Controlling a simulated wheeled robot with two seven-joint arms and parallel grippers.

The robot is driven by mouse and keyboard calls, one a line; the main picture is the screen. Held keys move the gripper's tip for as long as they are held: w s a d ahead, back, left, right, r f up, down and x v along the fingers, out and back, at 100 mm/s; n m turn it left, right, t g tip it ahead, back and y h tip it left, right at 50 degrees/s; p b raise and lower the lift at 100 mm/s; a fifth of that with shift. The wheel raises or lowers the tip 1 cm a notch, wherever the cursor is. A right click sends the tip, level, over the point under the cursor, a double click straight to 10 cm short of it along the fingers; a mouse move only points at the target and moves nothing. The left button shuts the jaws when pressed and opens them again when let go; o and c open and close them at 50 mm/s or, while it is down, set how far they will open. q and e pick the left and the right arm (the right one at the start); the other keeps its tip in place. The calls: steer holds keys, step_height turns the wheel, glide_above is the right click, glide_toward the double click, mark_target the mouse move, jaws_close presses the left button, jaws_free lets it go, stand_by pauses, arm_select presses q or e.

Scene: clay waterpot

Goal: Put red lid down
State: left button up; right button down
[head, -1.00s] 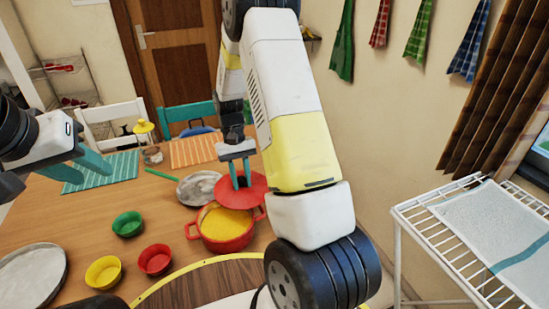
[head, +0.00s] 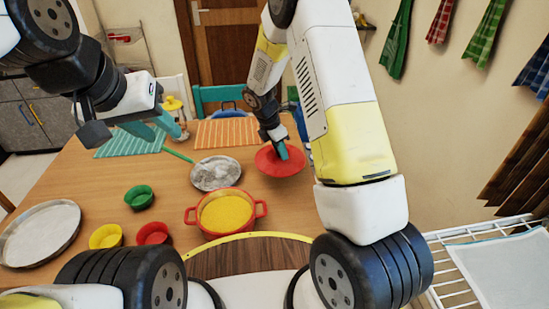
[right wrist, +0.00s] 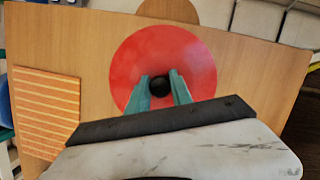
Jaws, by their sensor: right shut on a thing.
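A round red lid (head: 272,166) with a dark knob (right wrist: 160,86) is at the right part of the wooden table, behind and to the right of the red pot. My right gripper (head: 282,152) is shut on the lid's knob; in the right wrist view, its teal fingers (right wrist: 160,94) sit on both sides of the knob. The lid looks level and at or just above the table; I cannot tell whether it touches. The red pot (head: 226,235) stands uncovered with yellow contents. My left gripper (head: 158,126) is open and empty over the table's left side.
A grey pan (head: 216,173) with a green handle lies left of the lid. An orange striped mat (head: 240,132) and a teal mat (head: 125,146) lie further back. Green (head: 139,197), yellow (head: 105,236) and red (head: 152,232) bowls and a metal tray (head: 40,232) are at left.

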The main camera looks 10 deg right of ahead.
step_height(320, 180, down, 8)
steer(key=shift+f, duration=0.25)
steer(key=c, duration=1.1)
jaws_free()
steer(key=shift+f, duration=0.1)
steer(key=shift+c, duration=0.2)
